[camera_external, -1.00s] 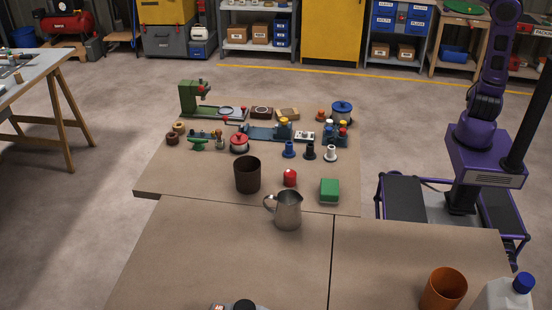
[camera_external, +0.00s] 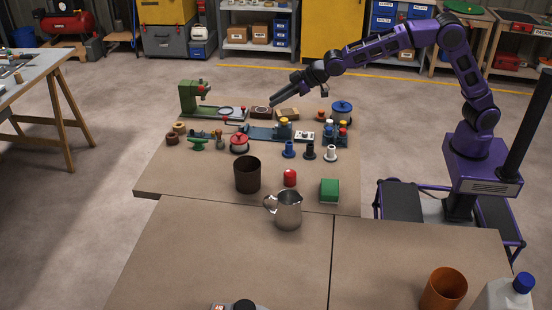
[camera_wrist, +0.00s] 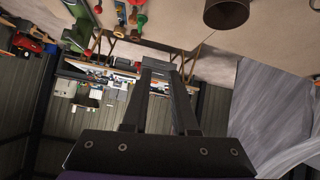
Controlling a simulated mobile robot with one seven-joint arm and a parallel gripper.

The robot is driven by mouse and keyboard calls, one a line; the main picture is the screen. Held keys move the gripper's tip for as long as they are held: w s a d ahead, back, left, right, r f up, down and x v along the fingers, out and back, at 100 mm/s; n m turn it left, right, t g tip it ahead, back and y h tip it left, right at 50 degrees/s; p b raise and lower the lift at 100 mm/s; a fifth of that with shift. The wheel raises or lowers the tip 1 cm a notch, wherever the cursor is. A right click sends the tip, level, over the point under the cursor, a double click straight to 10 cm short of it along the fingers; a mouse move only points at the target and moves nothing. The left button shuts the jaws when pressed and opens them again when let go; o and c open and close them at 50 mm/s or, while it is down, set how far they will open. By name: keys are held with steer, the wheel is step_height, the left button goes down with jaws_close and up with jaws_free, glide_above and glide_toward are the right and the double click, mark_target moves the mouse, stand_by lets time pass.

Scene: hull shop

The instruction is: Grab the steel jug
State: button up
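The steel jug (camera_external: 287,210) stands upright on the brown worktop, in the middle of the external view, with its handle to the left. My gripper (camera_external: 279,97) is well away from it, up and behind it over the far part of the table, pointing left and slightly down. Nothing is between its fingers. In the wrist view the two long dark fingers of my gripper (camera_wrist: 161,70) are apart with a gap between them. I cannot make out the jug for certain in the wrist view.
Further back are several tools and small parts. An orange cup (camera_external: 444,289) and a white bottle (camera_external: 505,295) stand at front right. The worktop left of the jug is clear.

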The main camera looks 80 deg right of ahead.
mark_target(283, 209)
steer(key=s+a+f+m+g+y, duration=0.2)
steer(key=s+a+f+m, duration=0.1)
steer(key=f+m, duration=0.5)
steer(key=s+a+f+m+g+y+b, duration=0.25)
steer(key=s+a+m+y, duration=0.35)
steer(key=a+m, duration=0.5)
steer(key=shift+m, duration=0.3)
steer(key=x, duration=1.6)
steer(key=shift+w+a+r, duration=0.2)
steer(key=shift+w+r, duration=0.1)
steer(key=shift+w, duration=0.05)
jaws_close()
steer(key=shift+r, duration=0.1)
